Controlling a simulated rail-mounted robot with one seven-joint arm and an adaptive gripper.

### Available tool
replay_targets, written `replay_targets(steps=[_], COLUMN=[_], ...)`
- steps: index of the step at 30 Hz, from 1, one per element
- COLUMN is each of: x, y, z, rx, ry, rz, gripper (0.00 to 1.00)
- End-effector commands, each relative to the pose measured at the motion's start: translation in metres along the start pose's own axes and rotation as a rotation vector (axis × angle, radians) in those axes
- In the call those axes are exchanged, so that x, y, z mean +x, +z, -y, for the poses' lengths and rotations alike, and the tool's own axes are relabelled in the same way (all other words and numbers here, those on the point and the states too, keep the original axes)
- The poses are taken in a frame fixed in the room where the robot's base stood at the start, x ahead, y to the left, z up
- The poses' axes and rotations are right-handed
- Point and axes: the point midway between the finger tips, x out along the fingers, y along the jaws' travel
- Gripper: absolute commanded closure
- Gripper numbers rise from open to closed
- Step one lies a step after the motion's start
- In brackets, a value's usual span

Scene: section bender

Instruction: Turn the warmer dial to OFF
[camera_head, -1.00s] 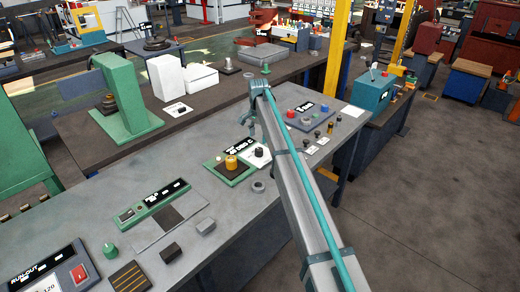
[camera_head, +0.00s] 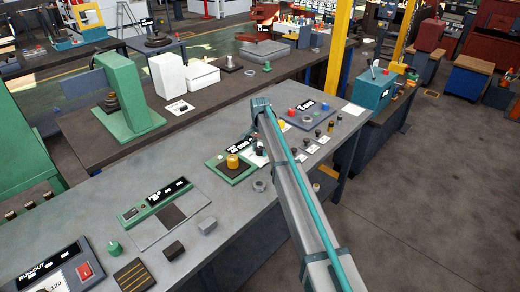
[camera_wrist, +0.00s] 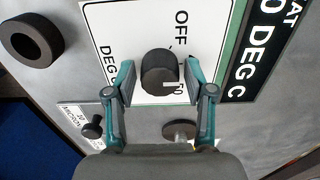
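The warmer dial is a round black knob (camera_wrist: 158,66) on a white plate (camera_wrist: 115,25) printed OFF and DEG, in the wrist view. OFF is printed beside the knob, and a small pale mark shows at the knob's lower edge; I cannot tell its exact setting. My gripper (camera_wrist: 160,82) is open, with one teal-and-grey finger on each side of the knob. Whether the pads touch it I cannot tell.
A dark ring (camera_wrist: 31,40) lies left of the plate in the wrist view. A small black knob (camera_wrist: 92,127) and a round part (camera_wrist: 180,131) are near the fingers. A panel with red and blue buttons (camera_head: 306,116) stands to the right on the grey bench (camera_head: 105,205).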

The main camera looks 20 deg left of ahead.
Motion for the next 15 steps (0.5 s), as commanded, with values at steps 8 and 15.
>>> replay_targets(steps=[8,15], x=[-0.0002,0.0003], y=[0.0001,0.0000], z=[0.0000,0.0000], rx=[0.000,-0.020], ry=[0.000,0.000], rz=[0.000,0.000], gripper=[0.95,0.95])
